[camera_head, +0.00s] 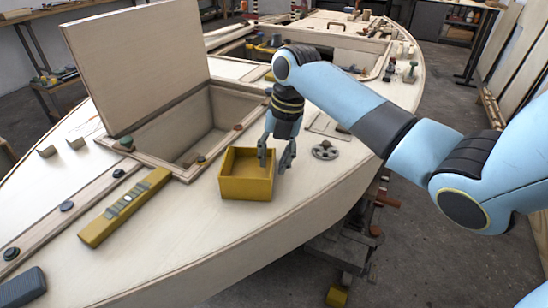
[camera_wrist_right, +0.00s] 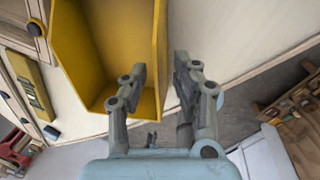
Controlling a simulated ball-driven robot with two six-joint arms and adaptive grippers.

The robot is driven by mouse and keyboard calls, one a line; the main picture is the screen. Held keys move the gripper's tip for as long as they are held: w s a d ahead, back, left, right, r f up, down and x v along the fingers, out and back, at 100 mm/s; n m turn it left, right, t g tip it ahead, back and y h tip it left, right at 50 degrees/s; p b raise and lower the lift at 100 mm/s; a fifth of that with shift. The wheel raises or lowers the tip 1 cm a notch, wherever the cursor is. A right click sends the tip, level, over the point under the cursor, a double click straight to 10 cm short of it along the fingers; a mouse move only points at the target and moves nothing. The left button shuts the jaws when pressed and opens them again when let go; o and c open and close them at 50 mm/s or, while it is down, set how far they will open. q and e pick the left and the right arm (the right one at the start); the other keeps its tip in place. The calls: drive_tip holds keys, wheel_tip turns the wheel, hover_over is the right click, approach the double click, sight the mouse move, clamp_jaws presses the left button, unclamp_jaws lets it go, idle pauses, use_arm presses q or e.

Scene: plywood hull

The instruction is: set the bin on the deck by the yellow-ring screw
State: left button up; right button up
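The yellow open-topped bin (camera_head: 246,190) appears to stand upright and empty on the pale plywood deck (camera_head: 190,225), right of the open hatch. In the right wrist view, the bin (camera_wrist_right: 100,45) fills the upper left. My right gripper (camera_head: 276,158) is open and points down at the bin's right wall. In the right wrist view, one finger of this gripper (camera_wrist_right: 160,75) is inside the bin and the other outside, with gaps beside the wall. My left gripper is not in view.
The hatch lid (camera_head: 140,65) stands raised behind the open hatch (camera_head: 185,140). A yellow level-like tool (camera_head: 125,207) lies on the deck at left. A round grey handwheel (camera_head: 325,151) lies right of my gripper. The deck's curved edge falls away at the right.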

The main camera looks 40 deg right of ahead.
wheel_tip(320, 180, up, 12)
drive_tip(key=s+d, duration=0.1)
drive_tip(key=shift+s+d, duration=0.25)
drive_tip(key=shift+d, duration=0.05)
idle(0.4)
